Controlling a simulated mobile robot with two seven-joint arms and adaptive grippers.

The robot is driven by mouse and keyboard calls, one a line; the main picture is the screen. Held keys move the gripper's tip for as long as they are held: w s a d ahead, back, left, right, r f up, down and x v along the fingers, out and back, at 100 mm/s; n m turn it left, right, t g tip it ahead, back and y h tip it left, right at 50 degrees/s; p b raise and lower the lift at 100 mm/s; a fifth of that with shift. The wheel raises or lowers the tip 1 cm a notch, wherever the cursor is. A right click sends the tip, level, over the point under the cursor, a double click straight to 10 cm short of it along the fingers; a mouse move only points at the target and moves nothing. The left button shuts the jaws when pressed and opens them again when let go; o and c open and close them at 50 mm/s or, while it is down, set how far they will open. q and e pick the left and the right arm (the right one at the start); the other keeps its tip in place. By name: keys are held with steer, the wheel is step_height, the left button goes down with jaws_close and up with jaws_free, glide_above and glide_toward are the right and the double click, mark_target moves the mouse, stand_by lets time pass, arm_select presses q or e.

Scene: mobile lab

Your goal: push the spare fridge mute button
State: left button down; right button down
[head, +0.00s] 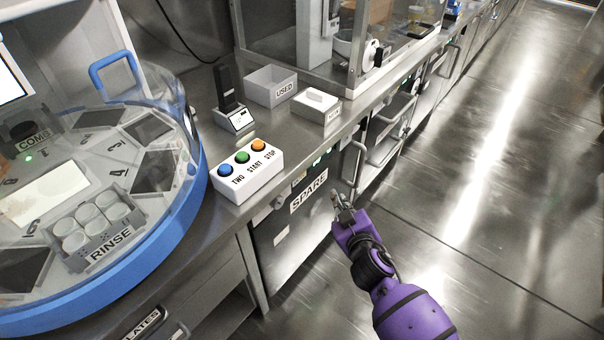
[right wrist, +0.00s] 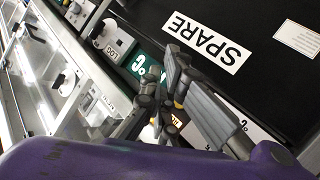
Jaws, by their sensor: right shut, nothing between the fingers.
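The spare fridge (head: 290,230) is a dark-fronted unit under the bench, with a white SPARE label (head: 309,191) on its door. In the right wrist view the label (right wrist: 208,42) appears upside down on the black door. A control strip with a green °C display (right wrist: 146,66) runs beside the door. I cannot make out the mute button; the fingers hide part of the strip. My right gripper (head: 342,202) is shut and empty, to the right of the SPARE label in the head view. In the wrist view its fingers (right wrist: 163,75) overlap the strip. My left gripper is not in view.
On the bench above stands a white box (head: 248,175) with blue, green and orange buttons. A round blue-rimmed machine (head: 190,185) is at left. Door handles (head: 358,165) stick out along the cabinets to the right. The floor (head: 480,180) at right is clear.

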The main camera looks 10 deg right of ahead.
steer(key=shift+d, duration=0.1)
steer(key=shift+w, duration=0.1)
steer(key=w+a+b, duration=0.2)
steer(key=w+a, duration=0.3)
steer(key=w, duration=0.1)
steer(key=shift+w+a, duration=0.25)
steer(key=shift+w, duration=0.15)
stand_by(0.3)
stand_by(1.0)
steer(key=shift+w+a, duration=0.25)
steer(key=shift+w, duration=0.05)
